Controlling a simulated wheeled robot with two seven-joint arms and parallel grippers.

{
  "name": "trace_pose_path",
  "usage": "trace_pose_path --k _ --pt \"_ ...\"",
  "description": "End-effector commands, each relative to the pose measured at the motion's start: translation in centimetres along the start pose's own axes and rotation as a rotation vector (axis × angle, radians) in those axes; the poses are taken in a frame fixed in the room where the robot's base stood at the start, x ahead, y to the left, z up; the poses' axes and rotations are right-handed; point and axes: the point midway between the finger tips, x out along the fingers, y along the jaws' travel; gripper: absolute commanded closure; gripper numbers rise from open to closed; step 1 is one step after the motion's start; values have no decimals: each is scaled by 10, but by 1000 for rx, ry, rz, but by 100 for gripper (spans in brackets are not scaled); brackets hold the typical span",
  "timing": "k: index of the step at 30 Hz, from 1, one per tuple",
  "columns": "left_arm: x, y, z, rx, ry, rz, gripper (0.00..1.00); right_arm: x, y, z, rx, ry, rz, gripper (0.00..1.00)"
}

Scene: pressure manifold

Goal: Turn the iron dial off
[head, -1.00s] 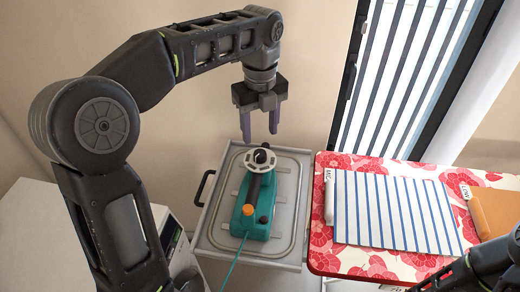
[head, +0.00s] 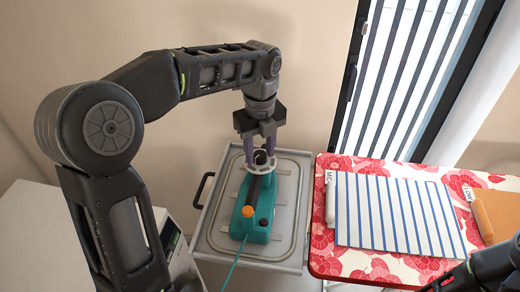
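The iron (head: 251,214) is a teal device with an orange knob (head: 248,211), a dark handle and a teal cord. It lies on a metal tray (head: 211,231). A light grey ring-shaped dial (head: 258,168) with a dark centre sits at its far end. My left gripper (head: 261,160) points down over the dial, its two purple fingers apart, one on each side of the dark centre. I cannot tell whether the fingers touch it. Part of my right arm shows at the lower right; its gripper is outside the view.
A red floral board (head: 400,169) at the right bears a blue-striped cloth (head: 395,215), a white-handled tool (head: 330,200) and an orange piece (head: 495,213). A slatted window stands behind it. A white cabinet (head: 60,240) is at the left. A black handle (head: 203,190) sticks out from the tray's left side.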

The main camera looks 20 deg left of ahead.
Motion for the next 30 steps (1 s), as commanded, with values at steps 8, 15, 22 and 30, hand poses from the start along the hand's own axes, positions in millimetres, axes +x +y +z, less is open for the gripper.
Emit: trace_pose_path --k 8,15,22,30 --pt "0 0 0 0 0 0 83 0 0 0 0 0 0 20" --pt "0 0 0 0 0 0 100 0 0 0 0 0 0 20" --pt "0 0 0 -3 0 0 100 0 0 0 0 0 0 20" --pt "0 0 0 -52 0 0 100 -1 0 0 0 0 0 20"
